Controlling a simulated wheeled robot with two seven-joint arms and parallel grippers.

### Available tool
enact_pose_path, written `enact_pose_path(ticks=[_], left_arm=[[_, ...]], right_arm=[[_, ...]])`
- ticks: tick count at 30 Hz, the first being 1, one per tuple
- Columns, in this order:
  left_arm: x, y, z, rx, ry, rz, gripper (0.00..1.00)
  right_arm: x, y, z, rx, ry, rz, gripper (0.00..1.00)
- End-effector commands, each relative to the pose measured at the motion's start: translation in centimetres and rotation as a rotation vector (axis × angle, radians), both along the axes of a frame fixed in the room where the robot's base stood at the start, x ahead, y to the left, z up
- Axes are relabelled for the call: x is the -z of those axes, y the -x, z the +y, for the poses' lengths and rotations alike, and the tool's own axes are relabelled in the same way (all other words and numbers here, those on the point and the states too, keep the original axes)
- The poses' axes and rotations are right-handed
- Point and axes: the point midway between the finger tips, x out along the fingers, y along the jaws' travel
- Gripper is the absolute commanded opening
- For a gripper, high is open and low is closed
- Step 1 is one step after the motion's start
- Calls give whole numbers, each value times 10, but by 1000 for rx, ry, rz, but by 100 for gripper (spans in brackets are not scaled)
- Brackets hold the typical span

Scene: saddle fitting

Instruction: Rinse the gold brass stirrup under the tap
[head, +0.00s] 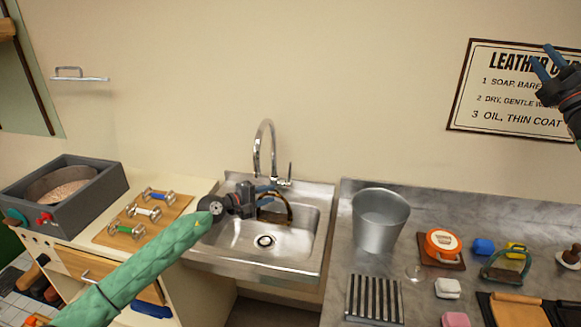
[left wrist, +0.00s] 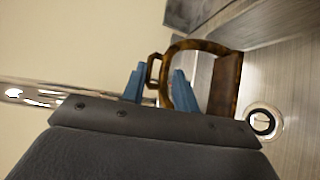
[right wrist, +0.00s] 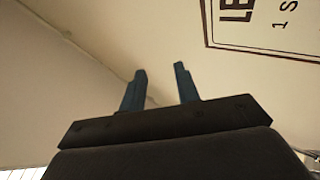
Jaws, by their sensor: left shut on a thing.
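The gold brass stirrup (head: 289,205) is in my left gripper (head: 268,191), over the sink basin (head: 300,238) and just below the tap (head: 265,140). In the left wrist view the stirrup (left wrist: 228,85) shows a mottled gold-brown bow and a brown tread, with its small top loop at the blue fingers (left wrist: 156,85). The fingers are shut on it. No water shows from the tap. My right gripper (head: 547,62) is raised at the upper right in front of the wall sign; in the right wrist view its fingers (right wrist: 160,78) are apart and empty.
A metal bucket (head: 380,222) stands right of the sink, with a slatted rack (head: 374,299) in front. An orange round tin (head: 441,244) and another stirrup (head: 506,266) are further right. Bits lie on a wooden board (head: 128,232) at left, beside a grey box (head: 62,190).

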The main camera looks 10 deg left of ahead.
Motion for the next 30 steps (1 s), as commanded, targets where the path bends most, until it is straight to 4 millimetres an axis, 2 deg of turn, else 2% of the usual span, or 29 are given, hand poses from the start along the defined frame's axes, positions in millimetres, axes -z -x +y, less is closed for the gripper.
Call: enact_pose_path(ticks=[1, 6, 11, 15, 21, 30], left_arm=[[-1, 0, 0, 0, 1, -1, 0], [-1, 0, 0, 0, 1, -1, 0], [-1, 0, 0, 0, 1, -1, 0], [-1, 0, 0, 0, 1, -1, 0], [-1, 0, 0, 0, 1, -1, 0], [-1, 0, 0, 0, 1, -1, 0]], right_arm=[[15, -12, 13, 21, 15, 19, 32], [65, -47, 56, 108, 99, 85, 32], [112, -75, 100, 178, 191, 145, 32], [151, -95, 143, 232, 285, 194, 32], [206, -115, 209, 292, 434, 260, 32], [282, -127, 317, 356, 697, 334, 32]])
